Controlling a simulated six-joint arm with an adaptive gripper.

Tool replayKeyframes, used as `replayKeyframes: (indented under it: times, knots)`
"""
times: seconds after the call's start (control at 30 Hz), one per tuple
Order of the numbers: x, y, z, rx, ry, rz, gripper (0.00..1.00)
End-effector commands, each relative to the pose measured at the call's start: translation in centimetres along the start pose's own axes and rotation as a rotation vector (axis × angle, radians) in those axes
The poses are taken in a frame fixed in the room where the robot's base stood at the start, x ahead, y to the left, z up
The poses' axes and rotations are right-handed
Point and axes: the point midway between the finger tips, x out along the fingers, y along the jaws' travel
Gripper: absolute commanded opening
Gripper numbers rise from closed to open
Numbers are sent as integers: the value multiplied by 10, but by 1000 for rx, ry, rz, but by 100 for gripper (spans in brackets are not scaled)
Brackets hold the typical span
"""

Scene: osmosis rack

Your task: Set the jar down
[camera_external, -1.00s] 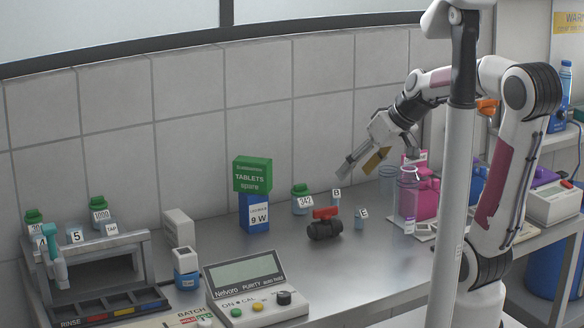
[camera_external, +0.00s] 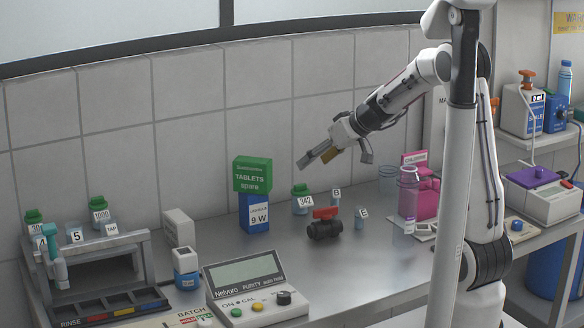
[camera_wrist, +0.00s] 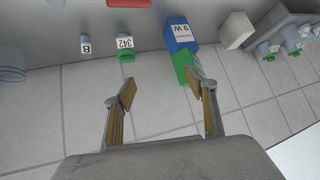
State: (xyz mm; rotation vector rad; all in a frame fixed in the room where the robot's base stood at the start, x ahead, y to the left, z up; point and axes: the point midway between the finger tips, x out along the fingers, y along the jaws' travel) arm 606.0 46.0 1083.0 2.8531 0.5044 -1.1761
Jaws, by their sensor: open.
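The jar labelled 342 (camera_external: 301,203), with a green cap, stands upright on the bench near the tiled wall. It also shows in the wrist view (camera_wrist: 125,43), beyond the left finger. My gripper (camera_external: 315,157) is open and empty, in the air above that jar's part of the bench. In the wrist view my gripper (camera_wrist: 163,78) has its fingers apart with only tiles between them. Other green-capped jars, one marked 1000 (camera_external: 99,213), stand at the left by the rack (camera_external: 140,238).
A red-handled valve (camera_external: 325,225) and small B (camera_external: 336,196) and E (camera_external: 360,219) cups are close by. The purity meter (camera_external: 252,290) is in front. The bench right of it is clear.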

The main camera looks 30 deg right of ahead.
Motion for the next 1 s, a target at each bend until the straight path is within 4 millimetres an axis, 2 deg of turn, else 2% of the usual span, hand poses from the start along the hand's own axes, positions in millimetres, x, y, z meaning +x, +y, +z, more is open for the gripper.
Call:
replayKeyframes:
  times: [0.1,0.5,0.7,1.0]
  knots:
    - [25,18,0,0,3,23,56]
    - [97,76,13,-7,-5,116,56]
    - [113,90,20,-10,-14,140,56]
    - [115,92,20,-11,-15,144,56]
